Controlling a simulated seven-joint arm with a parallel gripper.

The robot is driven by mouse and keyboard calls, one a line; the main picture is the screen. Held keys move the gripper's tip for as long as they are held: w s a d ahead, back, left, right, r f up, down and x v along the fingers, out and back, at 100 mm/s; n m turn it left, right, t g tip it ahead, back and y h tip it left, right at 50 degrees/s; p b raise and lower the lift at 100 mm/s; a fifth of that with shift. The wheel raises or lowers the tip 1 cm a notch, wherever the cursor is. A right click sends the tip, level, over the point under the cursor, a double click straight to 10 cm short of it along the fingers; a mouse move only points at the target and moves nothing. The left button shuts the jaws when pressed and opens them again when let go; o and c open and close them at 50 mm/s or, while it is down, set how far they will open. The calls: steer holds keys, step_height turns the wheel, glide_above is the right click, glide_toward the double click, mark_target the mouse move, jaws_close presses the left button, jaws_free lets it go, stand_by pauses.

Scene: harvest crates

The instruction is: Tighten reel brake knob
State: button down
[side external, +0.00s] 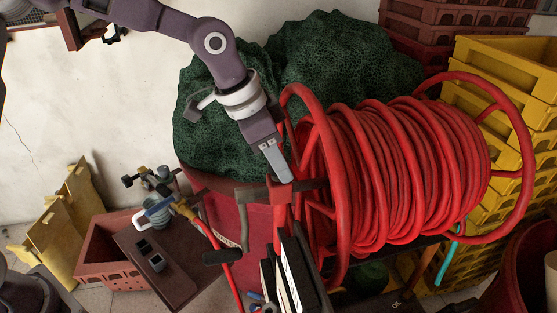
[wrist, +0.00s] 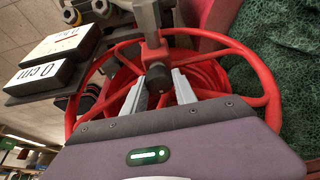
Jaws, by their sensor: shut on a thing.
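The hose reel (side external: 400,175) is a red drum wound with red hose, with red tubular rims at both ends. In the side external view my gripper (side external: 284,178) points down at the hub on the reel's left end. In the wrist view my gripper (wrist: 158,88) has its two pale fingers on either side of a small dark knob (wrist: 158,77) at the reel's centre, and it is shut on that knob. The grey crank arm (side external: 241,218) hangs beside the hub, with a black handle (side external: 222,257). The fingers hide the knob in the side external view.
Yellow crates (side external: 505,95) stand behind the reel at right, with dark red crates (side external: 455,15) at the top. Green netting (side external: 345,55) is heaped behind my arm. A brown board (side external: 165,260) with fittings lies at left. Two labelled black blocks (wrist: 50,80) show in the wrist view.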

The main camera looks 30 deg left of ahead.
steer(key=shift+m, duration=0.4)
steer(key=c, duration=1.3)
jaws_free()
steer(key=shift+o, duration=0.2)
steer(key=v, duration=0.7)
steer(key=shift+a, duration=0.1)
